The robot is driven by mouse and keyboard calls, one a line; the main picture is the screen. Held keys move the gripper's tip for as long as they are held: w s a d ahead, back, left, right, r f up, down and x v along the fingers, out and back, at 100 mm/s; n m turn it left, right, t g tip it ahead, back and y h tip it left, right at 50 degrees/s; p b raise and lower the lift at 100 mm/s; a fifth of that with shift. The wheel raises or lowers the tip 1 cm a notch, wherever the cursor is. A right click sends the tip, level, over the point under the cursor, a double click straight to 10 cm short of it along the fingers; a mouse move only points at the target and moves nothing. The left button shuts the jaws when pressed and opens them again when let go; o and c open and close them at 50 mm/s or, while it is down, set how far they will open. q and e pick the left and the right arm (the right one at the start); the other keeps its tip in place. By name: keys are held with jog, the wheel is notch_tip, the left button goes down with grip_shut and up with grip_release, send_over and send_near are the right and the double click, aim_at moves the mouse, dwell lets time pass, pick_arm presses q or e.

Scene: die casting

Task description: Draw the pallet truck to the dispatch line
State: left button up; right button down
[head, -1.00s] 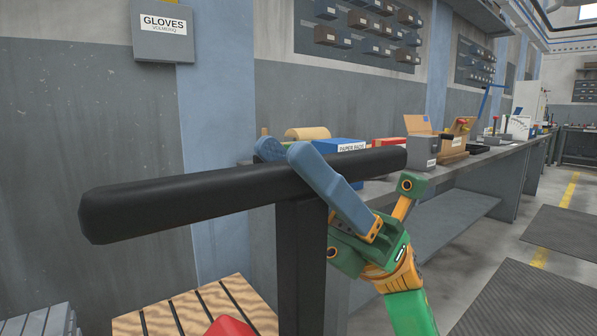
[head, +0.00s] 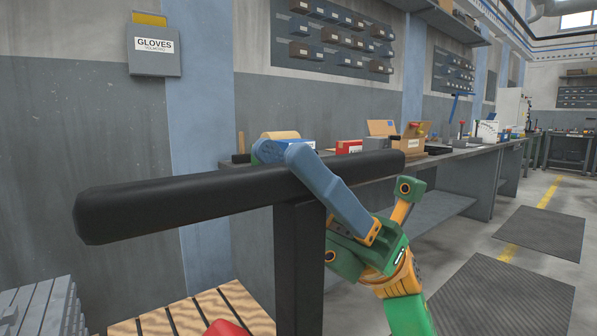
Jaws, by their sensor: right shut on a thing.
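The pallet truck's black T-shaped handle (head: 180,202) spans the head view from left to centre, close in front of me. Its dark upright post (head: 299,265) runs down out of the picture. My right gripper (head: 285,152) is shut on the handle's crossbar, right of the bar's middle, with blue fingers over its top and far side. A small red part (head: 227,328) shows at the bottom edge, left of the post. The truck's forks are not clearly in view. My left gripper is not in view. No dispatch line can be made out with certainty.
A slatted wooden pallet (head: 190,312) lies low behind the handle, with grey slats (head: 45,305) at left. A long workbench (head: 455,165) with boxes lines the wall. Dark floor mats (head: 500,298) and open floor with a yellow line (head: 550,192) lie at right.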

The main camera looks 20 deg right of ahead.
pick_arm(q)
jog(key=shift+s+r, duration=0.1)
pick_arm(e)
jog(key=shift+s+d+r, duration=0.15)
jog(key=shift+s, duration=0.05)
jog(key=c, duration=0.7)
grip_release()
jog(key=shift+s, duration=0.1)
jog(key=shift+o, duration=0.5)
jog(key=shift+s+d, duration=0.1)
jog(key=shift+s, duration=0.05)
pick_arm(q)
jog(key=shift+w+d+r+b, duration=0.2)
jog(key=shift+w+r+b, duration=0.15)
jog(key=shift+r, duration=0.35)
pick_arm(e)
jog(key=v, duration=0.7)
